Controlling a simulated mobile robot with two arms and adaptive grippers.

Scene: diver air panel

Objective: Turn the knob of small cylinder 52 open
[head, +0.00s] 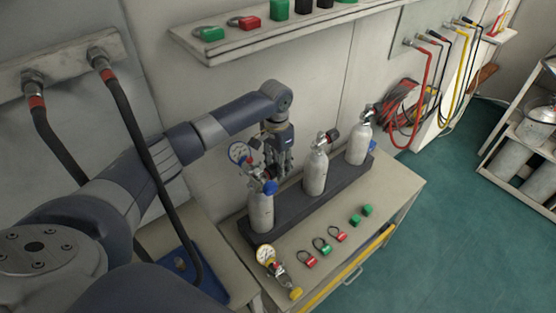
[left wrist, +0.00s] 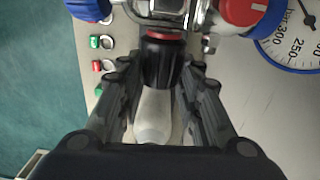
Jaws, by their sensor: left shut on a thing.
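Three small white cylinders stand upright in a dark rack (head: 290,213) in the head view: a left one (head: 261,212), a middle one (head: 316,172) and a right one (head: 358,144). I cannot read their numbers. My left gripper (head: 281,165) comes down at the valve of the left cylinder. In the left wrist view the fingers are shut on a black knob (left wrist: 161,60) with a red ring, attached to a metal valve. A white cylinder body (left wrist: 153,115) shows below the knob. My right gripper is not in view.
A blue-rimmed gauge (head: 239,153) sits by the left cylinder; it also shows in the left wrist view (left wrist: 292,35). A shelf (head: 270,38) runs above.

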